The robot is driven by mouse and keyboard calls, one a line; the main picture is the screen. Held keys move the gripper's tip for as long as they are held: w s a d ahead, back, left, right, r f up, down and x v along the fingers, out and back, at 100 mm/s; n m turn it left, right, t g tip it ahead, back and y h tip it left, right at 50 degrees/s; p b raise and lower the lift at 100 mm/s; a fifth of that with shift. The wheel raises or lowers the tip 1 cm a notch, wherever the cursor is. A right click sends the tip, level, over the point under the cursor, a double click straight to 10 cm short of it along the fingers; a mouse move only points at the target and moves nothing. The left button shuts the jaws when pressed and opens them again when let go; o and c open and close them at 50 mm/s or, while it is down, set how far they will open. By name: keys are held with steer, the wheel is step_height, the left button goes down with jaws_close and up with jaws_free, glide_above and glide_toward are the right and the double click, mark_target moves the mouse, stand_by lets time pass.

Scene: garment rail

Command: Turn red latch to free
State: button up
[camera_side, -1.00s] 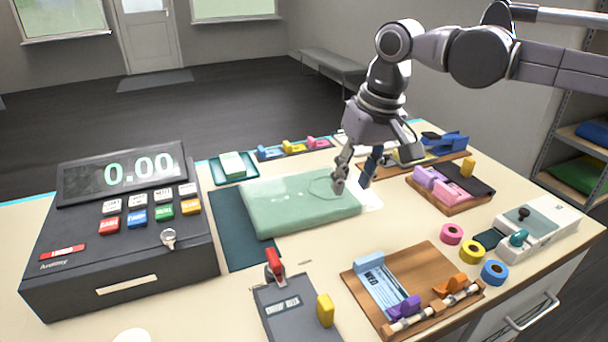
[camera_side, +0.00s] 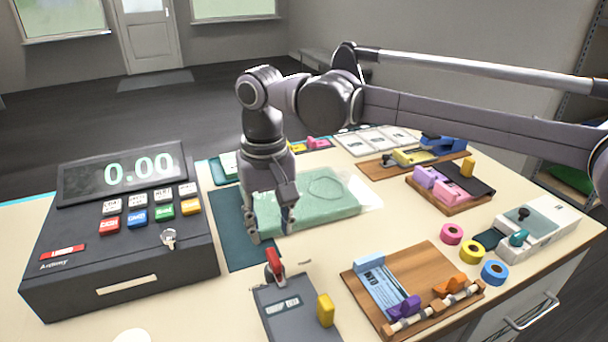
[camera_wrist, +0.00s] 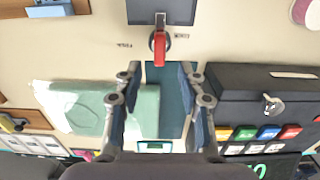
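The red latch (camera_side: 273,262) stands upright at the back end of a dark grey box (camera_side: 290,318) near the front of the counter. My gripper (camera_side: 270,236) hangs pointing down, behind the latch and over the green folded garment's left edge. In the wrist view my gripper (camera_wrist: 160,76) has its two fingers apart with nothing between them. It does not touch the latch.
A yellow block (camera_side: 326,310) sticks up at the box's right side. The black cash register (camera_side: 120,235) stands to the left. A wooden board (camera_side: 420,270) with clips lies to the right. The green garment (camera_side: 330,198) lies behind. Bare counter surrounds the latch.

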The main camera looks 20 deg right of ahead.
mark_target(273, 256)
steer(key=shift+f, duration=3.45)
jaws_close()
